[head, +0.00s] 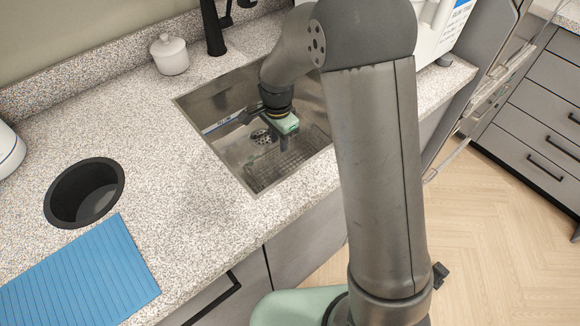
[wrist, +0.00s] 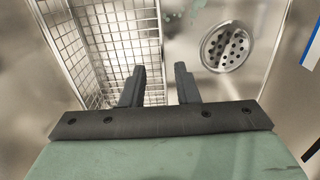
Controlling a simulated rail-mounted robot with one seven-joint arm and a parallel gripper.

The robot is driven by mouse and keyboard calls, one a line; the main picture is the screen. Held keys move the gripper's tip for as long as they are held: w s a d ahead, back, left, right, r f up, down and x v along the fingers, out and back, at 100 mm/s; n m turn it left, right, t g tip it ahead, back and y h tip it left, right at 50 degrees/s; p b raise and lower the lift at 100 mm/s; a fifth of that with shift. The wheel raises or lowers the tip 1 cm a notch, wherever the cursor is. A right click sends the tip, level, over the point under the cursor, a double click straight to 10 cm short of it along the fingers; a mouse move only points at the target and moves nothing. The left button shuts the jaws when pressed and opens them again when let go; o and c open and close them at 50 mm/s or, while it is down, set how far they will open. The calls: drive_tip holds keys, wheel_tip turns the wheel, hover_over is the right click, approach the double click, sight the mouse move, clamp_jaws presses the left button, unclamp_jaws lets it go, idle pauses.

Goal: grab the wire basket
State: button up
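The wire basket (head: 283,163) is a shiny metal mesh box in the steel sink (head: 232,157). In the wrist view the basket (wrist: 93,50) fills the upper left, with its right side wall running up the picture. My gripper (head: 284,140) is down in the sink over the basket, partly hidden by my own arm and wrist. In the wrist view my gripper (wrist: 160,85) is open, its two dark fingers apart. The left finger overlaps the basket's inside and the right finger is outside it. The basket's right wall shows between them. I cannot tell whether either finger touches it.
A round perforated drain (wrist: 227,46) lies right of the fingers. The sink walls close in around my gripper. On the counter are a black faucet (head: 212,30), a white lidded jar (head: 169,54), a dark round opening (head: 85,193) and a blue ridged mat (head: 80,275).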

sight(277, 158)
drive_tip(key=f, duration=0.5)
drive_tip(key=shift+a, duration=0.35)
clamp_jaws()
drive_tip(key=shift+w, duration=0.1)
